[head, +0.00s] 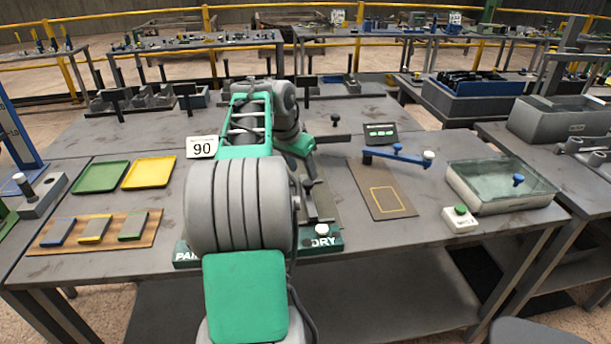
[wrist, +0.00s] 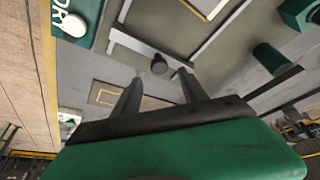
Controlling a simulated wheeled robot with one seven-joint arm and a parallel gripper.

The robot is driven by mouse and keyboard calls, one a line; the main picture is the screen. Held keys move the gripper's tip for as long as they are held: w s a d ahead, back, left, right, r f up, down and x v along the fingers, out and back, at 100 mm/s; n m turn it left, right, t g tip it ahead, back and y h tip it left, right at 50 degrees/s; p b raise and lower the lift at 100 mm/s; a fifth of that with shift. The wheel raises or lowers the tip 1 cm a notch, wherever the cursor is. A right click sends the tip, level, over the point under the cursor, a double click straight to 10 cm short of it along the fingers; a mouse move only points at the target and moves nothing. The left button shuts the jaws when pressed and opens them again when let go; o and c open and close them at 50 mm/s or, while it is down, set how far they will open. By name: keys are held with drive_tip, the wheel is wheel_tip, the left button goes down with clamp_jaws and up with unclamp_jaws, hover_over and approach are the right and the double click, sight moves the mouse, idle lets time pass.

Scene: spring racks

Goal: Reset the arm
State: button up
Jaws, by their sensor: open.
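My own grey and green arm fills the middle of the head view and hides part of the bench. My gripper (wrist: 160,78) is open in the wrist view, its two dark fingers apart with nothing held. A dark knob (wrist: 160,66) shows in the gap between the fingertips, on or near a pale bar; I cannot tell whether they touch it. In the head view, a blue lever arm (head: 396,156) with a white knob lies to the right of my arm, above a brown plate (head: 366,200) with a yellow outline.
A green tray (head: 101,177), a yellow tray (head: 149,172) and a wooden board (head: 139,228) with three blocks lie at left. A 90 sign (head: 202,147) stands behind. A glass-lidded box (head: 480,202) and a green-button box (head: 459,219) are at right. The DRY strip (head: 330,241) lies in front.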

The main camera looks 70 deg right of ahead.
drive_tip(key=shift+v, duration=1.15)
drive_tip(key=shift+w, duration=0.1)
